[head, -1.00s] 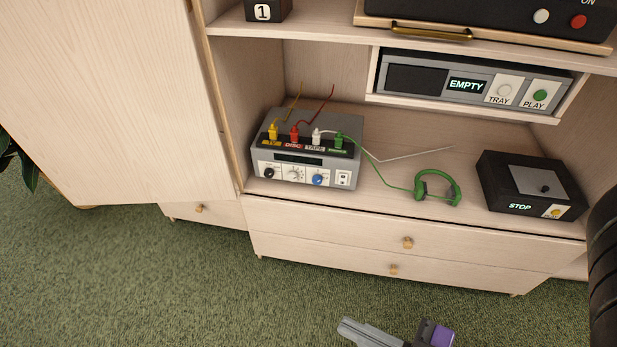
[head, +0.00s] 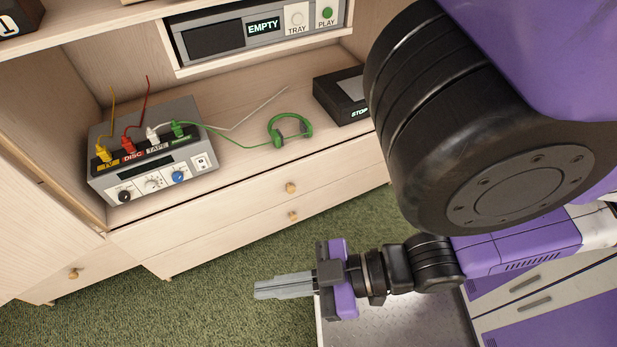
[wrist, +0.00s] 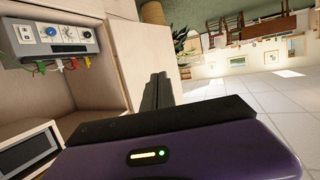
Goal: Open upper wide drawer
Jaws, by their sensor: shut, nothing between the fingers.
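The upper wide drawer (head: 235,207) is the upper of two wide pale wood fronts under the open shelf in the head view. It is shut and has a small brass knob (head: 291,188). The lower wide drawer (head: 230,233) below it is also shut, with its own knob (head: 293,216). My gripper (head: 257,290) is shut and empty, its grey fingers pointing left over the green carpet. It is below and in front of the drawers, apart from both knobs. In the wrist view, the dark fingers (wrist: 158,92) lie together and no drawer knob shows.
On the shelf above are a grey switch box (head: 155,160) with colored plugs, green headphones (head: 290,129) and a black STOP box (head: 343,97). A silver player (head: 255,32) reads EMPTY. A narrow drawer knob (head: 73,274) is at left. Carpet (head: 210,285) before the drawers is clear.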

